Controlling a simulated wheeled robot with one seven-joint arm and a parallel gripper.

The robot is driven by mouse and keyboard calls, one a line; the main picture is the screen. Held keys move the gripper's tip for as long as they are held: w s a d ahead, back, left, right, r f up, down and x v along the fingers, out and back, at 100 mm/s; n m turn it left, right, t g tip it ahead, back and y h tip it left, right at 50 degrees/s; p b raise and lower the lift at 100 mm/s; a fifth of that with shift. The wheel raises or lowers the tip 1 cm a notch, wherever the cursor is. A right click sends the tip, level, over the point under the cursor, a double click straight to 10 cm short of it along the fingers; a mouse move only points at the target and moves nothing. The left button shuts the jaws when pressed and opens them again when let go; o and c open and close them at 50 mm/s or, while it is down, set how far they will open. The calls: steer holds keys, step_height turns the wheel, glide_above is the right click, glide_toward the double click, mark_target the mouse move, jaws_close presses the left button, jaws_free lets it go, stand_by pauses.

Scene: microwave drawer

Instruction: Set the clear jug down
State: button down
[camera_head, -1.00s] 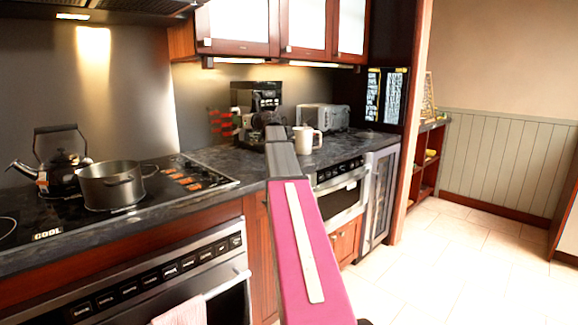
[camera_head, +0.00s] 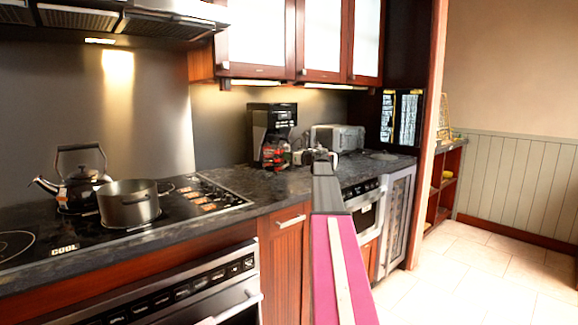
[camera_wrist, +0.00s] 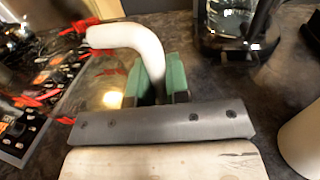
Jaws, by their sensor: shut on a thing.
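The clear jug with red markings (camera_head: 277,153) is in front of the coffee maker in the head view. In the wrist view its see-through body (camera_wrist: 108,78) fills the left side, with a thick white handle (camera_wrist: 135,38). My gripper (camera_wrist: 160,84) has its green fingers shut on that handle. In the head view my gripper (camera_head: 318,154) is over the counter, to the right of the jug, mostly hidden by my arm. I cannot tell whether the jug's base touches the counter.
The coffee maker (camera_head: 270,125) stands close behind the jug. A white mug (camera_wrist: 303,140) is to the right of my gripper in the wrist view. A toaster (camera_head: 338,137) stands farther back. The stove (camera_head: 190,195) with a pot (camera_head: 128,203) and kettle (camera_head: 78,185) is left; dark counter (camera_head: 240,183) lies between.

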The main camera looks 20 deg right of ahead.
steer(key=shift+d+f, duration=0.1)
steer(key=shift+f, duration=2.05)
steer(key=c, duration=1.1)
jaws_free()
steer(key=v, duration=1.2)
